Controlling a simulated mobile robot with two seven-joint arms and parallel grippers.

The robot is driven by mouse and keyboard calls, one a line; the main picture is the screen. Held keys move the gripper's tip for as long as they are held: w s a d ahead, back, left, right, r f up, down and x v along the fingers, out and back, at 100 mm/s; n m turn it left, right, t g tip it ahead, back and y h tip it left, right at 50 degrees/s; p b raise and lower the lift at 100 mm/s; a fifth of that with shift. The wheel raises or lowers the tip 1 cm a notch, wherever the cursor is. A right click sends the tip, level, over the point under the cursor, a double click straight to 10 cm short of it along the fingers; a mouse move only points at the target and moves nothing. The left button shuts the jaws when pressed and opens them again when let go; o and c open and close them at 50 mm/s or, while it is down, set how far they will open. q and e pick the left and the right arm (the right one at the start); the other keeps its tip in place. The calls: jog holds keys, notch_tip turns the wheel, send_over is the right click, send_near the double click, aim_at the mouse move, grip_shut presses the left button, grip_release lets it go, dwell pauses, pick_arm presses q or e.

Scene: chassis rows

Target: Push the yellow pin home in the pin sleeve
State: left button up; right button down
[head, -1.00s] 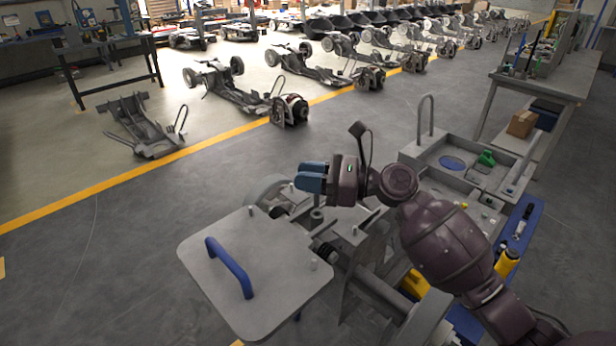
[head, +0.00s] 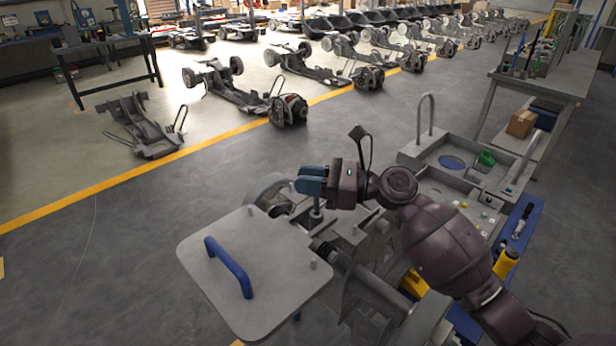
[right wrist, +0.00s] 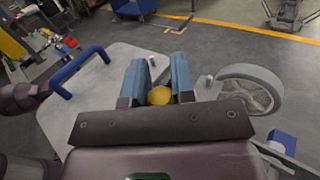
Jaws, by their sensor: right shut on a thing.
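My right gripper (head: 311,181) is over the grey chassis, just beyond the grey plate with the blue handle. In the right wrist view, its two blue fingers (right wrist: 160,82) are closed about the round yellow head of the yellow pin (right wrist: 160,96). In the head view the fingers hide the yellow head. A short grey upright piece, which looks like the pin sleeve (head: 316,216), stands directly below the fingers. How deep the pin sits in it cannot be told. My left gripper is not in view.
The flat grey plate (head: 275,283) with a blue handle (head: 228,268) lies close in front of the gripper. A wheel (right wrist: 250,90) is beside the fingers. A grey parts tray (head: 408,155) stands to the right. Open floor lies beyond, to the left.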

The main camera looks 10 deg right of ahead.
jog(key=shift+f, duration=0.5)
dwell(0.4)
jog(key=shift+f, duration=0.25)
dwell(0.4)
jog(key=shift+f+b, duration=0.6)
jog(key=shift+f, duration=0.5)
jog(key=c, duration=0.9)
grip_release()
jog(key=shift+f, duration=0.1)
jog(key=shift+d, duration=0.1)
